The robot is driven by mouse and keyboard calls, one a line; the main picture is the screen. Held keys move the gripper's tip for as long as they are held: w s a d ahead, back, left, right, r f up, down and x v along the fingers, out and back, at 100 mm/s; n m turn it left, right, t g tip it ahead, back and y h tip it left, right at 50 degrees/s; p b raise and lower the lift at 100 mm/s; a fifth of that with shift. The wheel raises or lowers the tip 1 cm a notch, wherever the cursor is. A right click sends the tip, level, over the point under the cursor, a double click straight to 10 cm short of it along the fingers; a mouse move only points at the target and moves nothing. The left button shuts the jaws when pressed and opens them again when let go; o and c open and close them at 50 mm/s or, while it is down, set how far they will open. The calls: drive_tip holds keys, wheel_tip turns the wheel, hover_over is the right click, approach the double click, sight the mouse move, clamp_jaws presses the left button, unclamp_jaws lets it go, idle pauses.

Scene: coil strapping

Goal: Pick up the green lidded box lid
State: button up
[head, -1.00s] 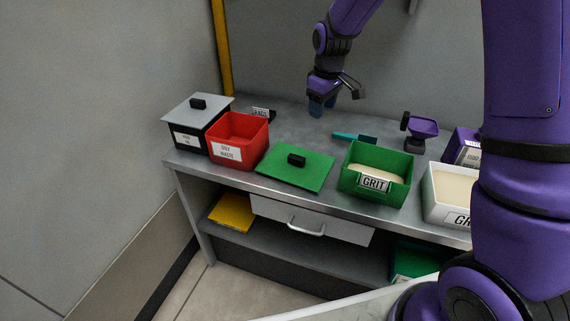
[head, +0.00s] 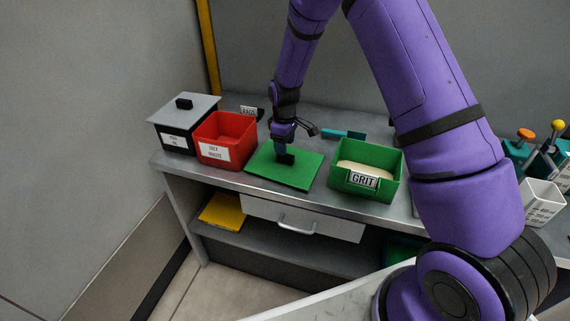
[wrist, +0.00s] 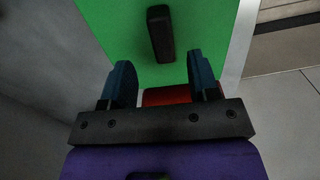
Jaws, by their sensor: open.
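The green lid (head: 303,174) lies flat on the bench between the red bin and the green GRIT box. Its black handle (head: 286,159) stands up near its middle. My gripper (head: 282,149) is directly above or just behind the handle in the head view. In the wrist view the open gripper (wrist: 160,85) has its two blue fingers apart with nothing between them. The handle (wrist: 160,34) shows ahead of the fingers, on the green lid (wrist: 205,35). The green GRIT box (head: 350,181) stands open to the right, holding pale material.
A red waste bin (head: 213,153) and a grey-lidded black box (head: 174,141) stand to the left. A teal tool (head: 343,134) lies behind the GRIT box. A drawer (head: 300,218) is under the bench edge. Teal and white holders with tools are at far right.

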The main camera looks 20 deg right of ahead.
drive_tip(key=shift+s+f, duration=0.15)
drive_tip(key=shift+f, duration=1.2)
drive_tip(key=shift+s+f, duration=0.15)
drive_tip(key=shift+f, duration=1.15)
drive_tip(key=c, duration=1)
drive_tip(key=shift+r, duration=0.1)
wheel_tip(320, 180, up, 18)
